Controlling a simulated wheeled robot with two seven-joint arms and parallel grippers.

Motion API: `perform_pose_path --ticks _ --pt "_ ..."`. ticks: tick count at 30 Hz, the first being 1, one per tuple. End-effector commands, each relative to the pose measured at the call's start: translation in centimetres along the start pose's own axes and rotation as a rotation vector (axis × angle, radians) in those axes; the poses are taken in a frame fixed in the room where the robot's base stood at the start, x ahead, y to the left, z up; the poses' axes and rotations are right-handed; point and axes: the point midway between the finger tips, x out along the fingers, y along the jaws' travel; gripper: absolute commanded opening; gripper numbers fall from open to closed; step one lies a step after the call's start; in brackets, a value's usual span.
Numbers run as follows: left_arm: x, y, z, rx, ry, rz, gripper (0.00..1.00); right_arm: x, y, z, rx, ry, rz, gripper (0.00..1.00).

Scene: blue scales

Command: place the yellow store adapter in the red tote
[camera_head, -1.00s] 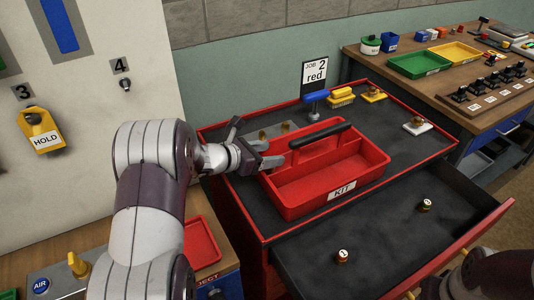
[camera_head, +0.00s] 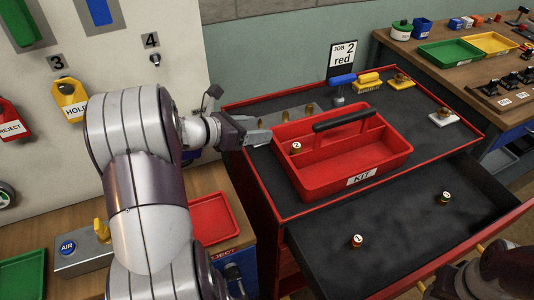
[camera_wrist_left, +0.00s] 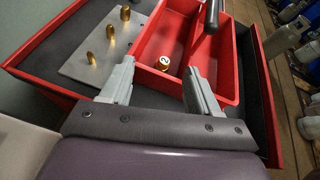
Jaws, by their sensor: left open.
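The red tote (camera_head: 308,185), marked KIT and with a dark handle, stands on the dark cabinet top. A small brass adapter with a white top marked 2 (camera_head: 296,148) sits in its left compartment; it also shows in the left wrist view (camera_wrist_left: 163,63). A yellow plate with a brass piece (camera_head: 401,81) lies at the cabinet's back right. I cannot tell which piece is the yellow store adapter. My left gripper (camera_head: 262,137) is open and empty at the tote's left edge, its fingers apart in the left wrist view (camera_wrist_left: 160,88). My right arm shows at the lower right; its fingers are unclear.
A grey plate (camera_head: 270,122) with brass pieces lies left of the tote. A white plate with a brass piece (camera_head: 444,118) lies right of it. The open drawer (camera_head: 400,225) holds two small numbered pieces. A job sign reading 2 red (camera_head: 343,58) stands behind.

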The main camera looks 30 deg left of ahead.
Motion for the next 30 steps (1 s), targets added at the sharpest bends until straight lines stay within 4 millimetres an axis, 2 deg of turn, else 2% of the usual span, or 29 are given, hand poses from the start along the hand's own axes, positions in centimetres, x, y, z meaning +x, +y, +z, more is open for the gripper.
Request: perform_pose_path --ticks 2,4,5,7,8,9,11,12,15,16,18,20,30 --pt "1.6 0.5 1.2 -0.275 -0.004 0.111 0.61 0.0 0.0 0.0 0.0 0.0 0.0 0.43" --pt "3.0 0.8 1.5 -0.664 -0.024 0.257 0.61 0.0 0.0 0.0 0.0 0.0 0.0 0.43" --pt "3.3 0.7 1.3 -0.85 -0.039 0.326 0.61 0.0 0.0 0.0 0.0 0.0 0.0 0.43" --pt "3.6 -0.4 -0.2 -1.322 -0.084 0.5 0.61 0.0 0.0 0.0 0.0 0.0 0.0 0.43" --pt "3.5 -1.4 -1.3 -1.541 -0.11 0.586 0.61 0.0 0.0 0.0 0.0 0.0 0.0 0.43" --pt "3.0 -3.1 -3.1 -1.835 -0.153 0.715 0.61 0.0 0.0 0.0 0.0 0.0 0.0 0.43" --pt "1.8 -6.5 -6.0 -2.224 -0.227 0.926 0.61 0.0 0.0 0.0 0.0 0.0 0.0 0.43" --pt "0.9 -8.8 -7.8 -2.43 -0.281 1.069 0.61 0.0 0.0 0.0 0.0 0.0 0.0 0.43" --pt "-1.4 -14.0 -10.8 -2.766 -0.418 1.393 0.61 0.0 0.0 0.0 0.0 0.0 0.0 0.43" --pt "-2.0 -15.1 -11.4 2.692 0.434 -1.402 0.61 0.0 0.0 0.0 0.0 0.0 0.0 0.43" --pt "-2.9 -17.0 -12.3 2.528 0.452 -1.394 0.61 0.0 0.0 0.0 0.0 0.0 0.0 0.43" --pt "-3.3 -17.8 -12.6 2.461 0.462 -1.39 0.61 0.0 0.0 0.0 0.0 0.0 0.0 0.43" --pt "-3.4 -17.8 -12.7 2.446 0.467 -1.387 0.61 0.0 0.0 0.0 0.0 0.0 0.0 0.43"
